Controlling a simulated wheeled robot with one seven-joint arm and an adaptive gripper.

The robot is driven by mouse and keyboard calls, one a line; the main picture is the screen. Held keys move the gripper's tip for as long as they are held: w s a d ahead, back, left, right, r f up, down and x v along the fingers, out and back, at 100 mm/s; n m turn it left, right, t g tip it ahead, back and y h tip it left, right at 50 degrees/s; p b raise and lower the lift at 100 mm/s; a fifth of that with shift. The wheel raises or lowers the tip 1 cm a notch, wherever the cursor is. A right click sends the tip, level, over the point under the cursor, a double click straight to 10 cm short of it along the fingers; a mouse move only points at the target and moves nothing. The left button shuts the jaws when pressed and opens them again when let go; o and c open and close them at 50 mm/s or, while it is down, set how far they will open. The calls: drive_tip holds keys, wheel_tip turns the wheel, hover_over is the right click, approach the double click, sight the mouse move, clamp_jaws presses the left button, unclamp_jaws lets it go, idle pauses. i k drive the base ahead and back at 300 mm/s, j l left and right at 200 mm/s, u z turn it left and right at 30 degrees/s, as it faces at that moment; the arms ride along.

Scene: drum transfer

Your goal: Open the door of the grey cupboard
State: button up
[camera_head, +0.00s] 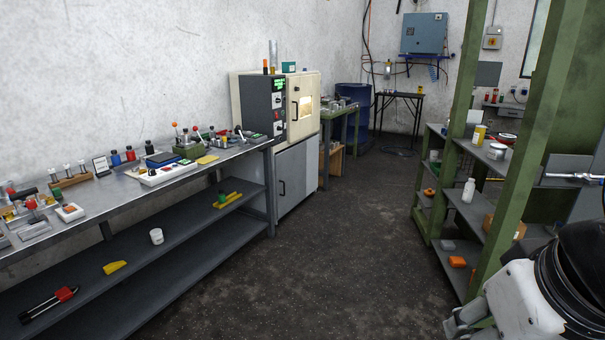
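The grey cupboard (299,178) stands on the floor at the far end of the left workbench, under a cream oven. Its front door looks shut. My arm shows large at the bottom right, in black and white. The grey end of my gripper (466,322) shows at the bottom edge, partly cut off, far from the cupboard and touching nothing of it. Its fingers cannot be made out clearly.
A long metal workbench (205,172) with many small items runs along the left wall. The cream oven (305,105) has its own door and handle. A green shelf rack (490,180) stands on the right, close to my arm. The dark floor (335,250) between is clear.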

sight(290, 164)
drive_tip(key=i, duration=2.15)
drive_tip(key=i+u, duration=0.1)
drive_tip(key=i, duration=0.35)
drive_tip(key=i+l+u, duration=0.15)
drive_tip(key=i, duration=0.35)
drive_tip(key=i+l+u, duration=0.1)
drive_tip(key=i, duration=0.35)
drive_tip(key=i+l+u, duration=0.1)
drive_tip(key=i, duration=0.4)
drive_tip(key=i+l+u, duration=0.85)
drive_tip(key=i, duration=0.2)
